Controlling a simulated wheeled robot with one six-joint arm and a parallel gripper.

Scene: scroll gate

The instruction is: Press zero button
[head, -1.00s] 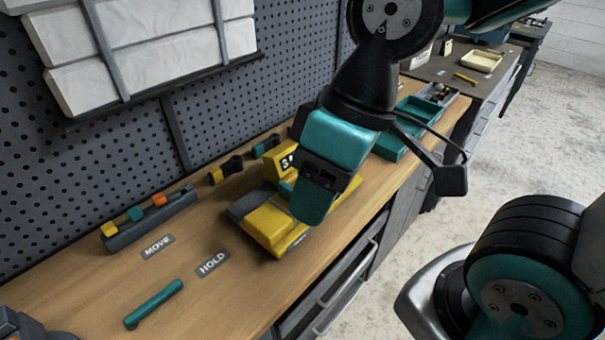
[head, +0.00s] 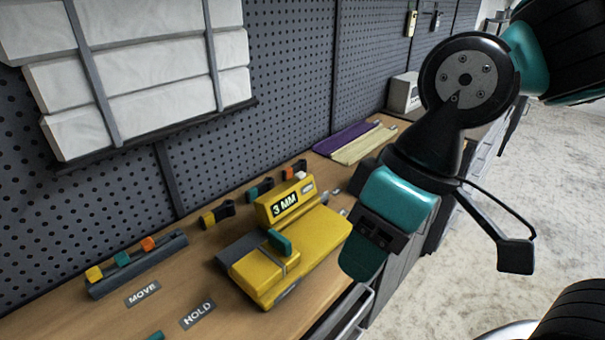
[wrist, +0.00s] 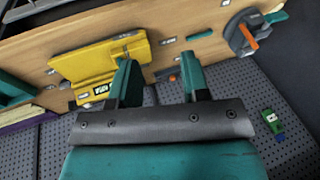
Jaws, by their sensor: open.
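A yellow device (head: 325,230) stands on the wooden bench with a teal lever on top and a raised block whose display (head: 285,204) reads "3 MM". A small pale button-like patch (head: 307,188) sits right of the display; I cannot read a label on it. My gripper (head: 365,255) is to the right of the device in the head view, apart from it as far as I can tell. In the wrist view my gripper (wrist: 158,65) is open and empty, with the yellow device (wrist: 90,62) beyond its left finger.
A rail with coloured blocks (head: 138,265) and the MOVE (head: 142,293) and HOLD (head: 198,314) labels lie to the left. Small clamps (head: 217,214) stand behind the device by the pegboard (head: 280,95). Purple (head: 342,137) and yellow strips lie farther back.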

